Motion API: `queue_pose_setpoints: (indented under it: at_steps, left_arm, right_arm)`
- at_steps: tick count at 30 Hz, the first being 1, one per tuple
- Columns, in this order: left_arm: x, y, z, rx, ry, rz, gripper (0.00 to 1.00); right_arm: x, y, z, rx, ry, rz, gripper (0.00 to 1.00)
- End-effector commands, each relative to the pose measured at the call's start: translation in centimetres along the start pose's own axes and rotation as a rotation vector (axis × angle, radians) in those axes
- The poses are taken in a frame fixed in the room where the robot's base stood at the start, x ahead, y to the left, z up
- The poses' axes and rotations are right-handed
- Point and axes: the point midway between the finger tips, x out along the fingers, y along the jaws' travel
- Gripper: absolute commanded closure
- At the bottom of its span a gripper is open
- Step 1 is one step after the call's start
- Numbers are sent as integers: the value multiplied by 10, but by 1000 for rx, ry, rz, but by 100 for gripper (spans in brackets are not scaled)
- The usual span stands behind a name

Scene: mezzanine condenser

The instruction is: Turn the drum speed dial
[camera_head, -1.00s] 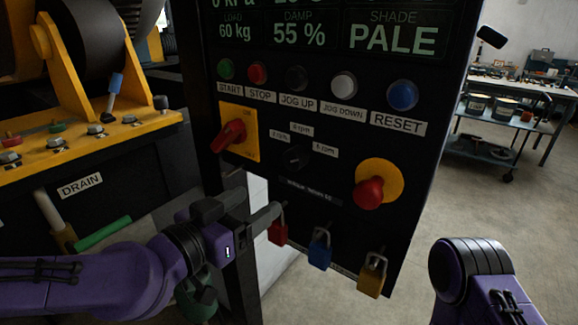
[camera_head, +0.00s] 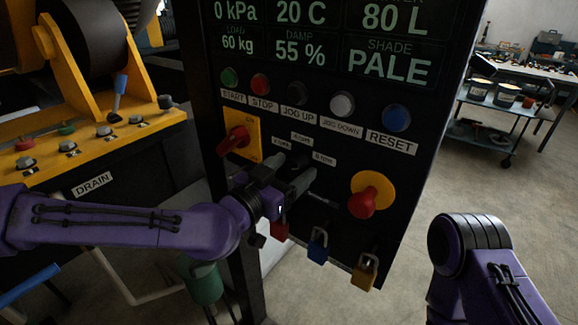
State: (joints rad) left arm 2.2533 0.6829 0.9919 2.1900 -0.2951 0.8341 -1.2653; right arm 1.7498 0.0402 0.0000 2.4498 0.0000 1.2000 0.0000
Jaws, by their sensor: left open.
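The drum speed dial (camera_head: 296,163) is a small black knob on the black control panel, with small white labels around it. It is dark and partly hidden by my left gripper. My left gripper (camera_head: 296,167) comes in from the lower left and is open. Its two fingers point at the panel, with their tips around the dial, one at its upper left and one at its lower right. I cannot tell whether they touch it. My right arm shows at the lower right, but its gripper is out of view.
A red rotary switch (camera_head: 234,139) on a yellow plate is left of the dial. A red knob (camera_head: 363,202) on a yellow disc is to its right. Several padlocks, one of them blue (camera_head: 318,246), hang below. A row of buttons, including blue RESET (camera_head: 396,118), sits above.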

Motion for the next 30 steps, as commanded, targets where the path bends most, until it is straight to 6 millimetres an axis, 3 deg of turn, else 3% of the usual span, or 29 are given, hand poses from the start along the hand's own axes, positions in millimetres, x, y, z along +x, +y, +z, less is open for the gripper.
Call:
queue_pose_setpoints:
  at_steps: [4, 9, 20, 30]
  left_arm:
    - [0, 0, 0, 0, 0, 0, 31]
    - [0, 0, 0, 0, 0, 0, 86]
    - [0, 0, 1, -39, 2, 0, 87]
    - [0, 0, 2, -266, 8, -1, 87]
  right_arm:
    - [0, 0, 0, 0, 0, 0, 57]
    - [0, 0, 0, 0, 0, 0, 57]
    - [3, 0, 1, 0, 0, 0, 57]
    - [17, -2, 7, 0, 0, 0, 57]
